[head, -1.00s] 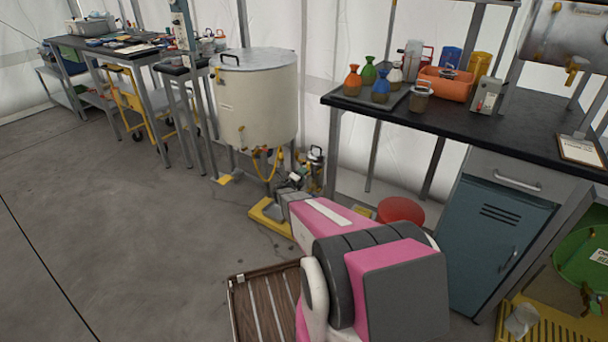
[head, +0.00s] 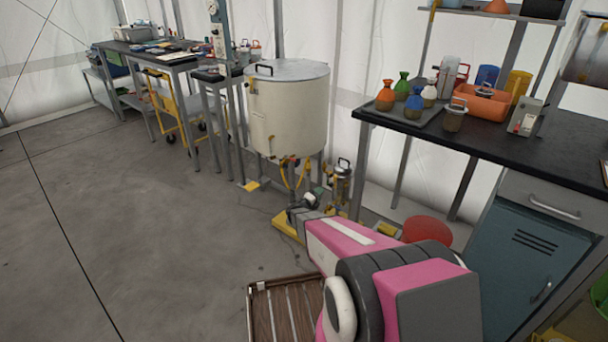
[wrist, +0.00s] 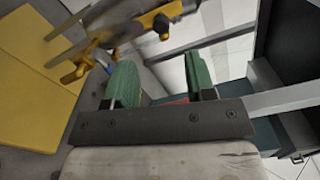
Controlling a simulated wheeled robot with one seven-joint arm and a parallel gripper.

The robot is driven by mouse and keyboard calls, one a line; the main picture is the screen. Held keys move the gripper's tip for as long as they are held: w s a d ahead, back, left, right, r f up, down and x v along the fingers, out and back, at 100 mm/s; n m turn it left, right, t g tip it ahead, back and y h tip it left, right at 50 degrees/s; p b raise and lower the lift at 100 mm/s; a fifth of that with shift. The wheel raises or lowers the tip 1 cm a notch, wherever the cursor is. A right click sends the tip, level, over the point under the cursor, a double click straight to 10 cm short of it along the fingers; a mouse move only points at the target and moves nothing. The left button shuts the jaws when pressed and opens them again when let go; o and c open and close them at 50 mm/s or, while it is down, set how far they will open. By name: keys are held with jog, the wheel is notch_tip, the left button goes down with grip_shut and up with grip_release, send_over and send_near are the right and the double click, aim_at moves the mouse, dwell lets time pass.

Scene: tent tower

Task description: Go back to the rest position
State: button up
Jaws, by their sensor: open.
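My gripper (wrist: 160,82) shows in the wrist view with its two green fingers set apart. Nothing is visible between the fingers. In the head view my pink and grey arm reaches away from the lower right toward the floor below the cream tank (head: 287,108). The gripper end there is small and partly hidden by the arm, near a yellow floor piece (head: 288,224).
A black-topped bench (head: 455,145) with several colored bottles and an orange bin (head: 484,104) stands at right, above a blue cabinet (head: 510,265). A red round object (head: 427,230) sits beneath it. A slatted wooden piece (head: 285,310) lies beside my arm. Open floor lies left.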

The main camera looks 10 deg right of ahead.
jog(key=s+r+m+g+y, duration=0.2)
jog(key=s+r+m+g, duration=0.25)
jog(key=s+m, duration=0.55)
jog(key=s+r+m+g+y, duration=0.2)
jog(key=s+r+m+g, duration=0.4)
jog(key=m, duration=0.7)
jog(key=s+a+r+m+y, duration=0.3)
jog(key=s+a+m+y, duration=0.2)
jog(key=m, duration=0.4)
jog(key=s+a+r+m+y, duration=0.3)
jog(key=s+a+m+y, duration=0.2)
jog(key=s+m, duration=0.3)
jog(key=shift+s+a+r+m, duration=0.2)
jog(key=shift+s+a+m, duration=0.2)
jog(key=shift+s+a, duration=0.55)
jog(key=shift+g, duration=0.25)
